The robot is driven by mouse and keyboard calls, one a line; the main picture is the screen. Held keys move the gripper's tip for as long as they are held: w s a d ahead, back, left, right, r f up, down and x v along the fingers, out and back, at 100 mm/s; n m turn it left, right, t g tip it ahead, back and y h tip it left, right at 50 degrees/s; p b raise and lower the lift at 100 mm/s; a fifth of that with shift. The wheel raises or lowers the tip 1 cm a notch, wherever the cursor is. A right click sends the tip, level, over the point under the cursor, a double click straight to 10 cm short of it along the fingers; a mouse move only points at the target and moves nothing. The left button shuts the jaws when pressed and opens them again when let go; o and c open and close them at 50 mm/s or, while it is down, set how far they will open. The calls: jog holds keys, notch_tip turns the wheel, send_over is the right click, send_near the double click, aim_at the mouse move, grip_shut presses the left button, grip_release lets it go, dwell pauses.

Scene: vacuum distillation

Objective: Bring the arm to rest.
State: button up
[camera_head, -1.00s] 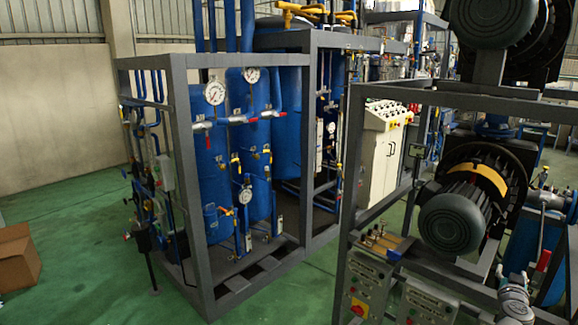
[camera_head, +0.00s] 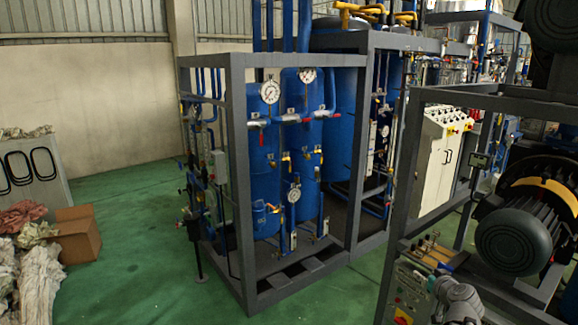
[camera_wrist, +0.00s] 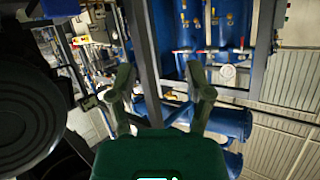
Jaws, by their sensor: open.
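My gripper (camera_wrist: 160,76) shows in the wrist view with its two fingers spread apart and nothing between them. Beyond the fingers are a grey frame post (camera_wrist: 144,60) and blue vessels, seen turned over. No part of the rig clearly touches the fingers. In the head view, a grey piece of my arm (camera_head: 457,300) shows at the bottom right, in front of the motor rig. My gripper is not visible in that view.
A grey frame (camera_head: 242,180) with blue tanks (camera_head: 264,165) and gauges stands in the middle. A dark motor (camera_head: 514,240) and switch panel (camera_head: 408,295) are close at right. Green floor (camera_head: 130,285) is open between.

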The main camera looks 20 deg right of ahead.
jog(key=w+a+f+n+g+y, duration=0.2)
jog(key=w+a+f+y, duration=0.1)
jog(key=a, duration=0.8)
jog(key=w+a+f+n+g+y, duration=0.1)
jog(key=w+a+f+g+y, duration=0.2)
jog(key=a, duration=0.8)
jog(key=s+a+f+g+h, duration=0.1)
jog(key=s+a+f+g, duration=0.1)
jog(key=a, duration=0.8)
jog(key=s+a+f+n+g+h, duration=0.1)
jog(key=s+a+f+g, duration=0.2)
jog(key=a, duration=0.7)
jog(key=shift+s+f+g+h, duration=0.4)
jog(key=shift+s+g, duration=0.65)
jog(key=shift+g, duration=0.55)
jog(key=shift+c, duration=0.6)
